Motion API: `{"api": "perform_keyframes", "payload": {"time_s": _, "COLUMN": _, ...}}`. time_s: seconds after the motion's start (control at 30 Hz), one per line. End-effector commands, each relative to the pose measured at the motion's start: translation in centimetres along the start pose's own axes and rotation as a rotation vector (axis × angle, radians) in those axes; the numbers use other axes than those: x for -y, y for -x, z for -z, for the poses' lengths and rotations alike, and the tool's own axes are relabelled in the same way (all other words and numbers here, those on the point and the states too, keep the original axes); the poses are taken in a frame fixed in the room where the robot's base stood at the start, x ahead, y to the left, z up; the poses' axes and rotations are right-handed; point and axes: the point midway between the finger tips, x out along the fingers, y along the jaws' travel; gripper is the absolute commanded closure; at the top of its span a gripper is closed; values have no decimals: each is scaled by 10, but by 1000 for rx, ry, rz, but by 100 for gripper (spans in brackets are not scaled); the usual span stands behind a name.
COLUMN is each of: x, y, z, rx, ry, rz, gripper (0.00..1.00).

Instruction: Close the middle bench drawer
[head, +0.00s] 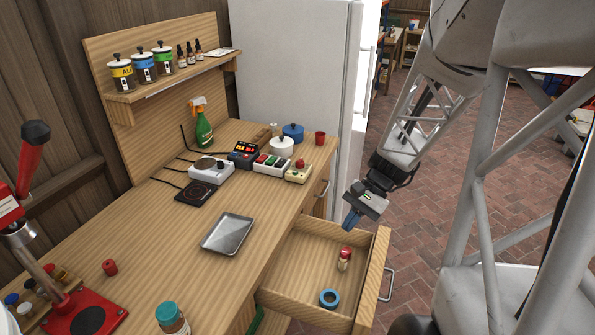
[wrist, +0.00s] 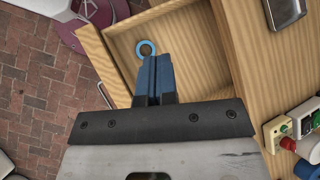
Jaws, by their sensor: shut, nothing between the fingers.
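The open wooden bench drawer (head: 317,257) is pulled far out from the bench front in the head view. It has a metal bar handle (head: 387,285) on its outer face. A red-capped shaker jar (head: 344,259) and a blue ring of tape (head: 329,299) lie inside it. My gripper (head: 349,221) is above the drawer's far side, blue fingers pointing down, shut and empty. In the wrist view the shut fingers (wrist: 153,80) appear over the drawer (wrist: 195,60), with the blue ring (wrist: 146,48) just beyond the tips. The shaker jar is hidden there.
The bench top holds a metal tray (head: 228,234), a hot plate (head: 211,169), control boxes (head: 271,164), a white pot (head: 281,147) and a green spray bottle (head: 204,130). A white fridge (head: 290,65) stands behind. The brick floor (head: 420,215) right of the drawer is clear near the handle.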

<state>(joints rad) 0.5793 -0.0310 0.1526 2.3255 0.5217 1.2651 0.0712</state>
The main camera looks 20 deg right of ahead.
Motion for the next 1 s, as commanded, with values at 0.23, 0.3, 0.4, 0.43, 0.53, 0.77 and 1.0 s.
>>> {"api": "perform_keyframes", "payload": {"time_s": 0.23, "x": -22, "y": 5, "z": 48, "rx": 97, "ry": -141, "rz": 122, "gripper": 100}}
{"api": "perform_keyframes", "payload": {"time_s": 0.3, "x": -28, "y": 7, "z": 60, "rx": 125, "ry": -179, "rz": 158, "gripper": 100}}
{"api": "perform_keyframes", "payload": {"time_s": 0.4, "x": -39, "y": 8, "z": 79, "rx": 162, "ry": -232, "rz": 211, "gripper": 100}}
{"api": "perform_keyframes", "payload": {"time_s": 0.43, "x": -42, "y": 9, "z": 84, "rx": 174, "ry": -247, "rz": 228, "gripper": 100}}
{"api": "perform_keyframes", "payload": {"time_s": 0.53, "x": -54, "y": 10, "z": 102, "rx": 211, "ry": -299, "rz": 284, "gripper": 100}}
{"api": "perform_keyframes", "payload": {"time_s": 0.77, "x": -86, "y": 14, "z": 144, "rx": 294, "ry": -412, "rz": 417, "gripper": 100}}
{"api": "perform_keyframes", "payload": {"time_s": 1.0, "x": -126, "y": 14, "z": 187, "rx": 375, "ry": -522, "rz": 567, "gripper": 100}}
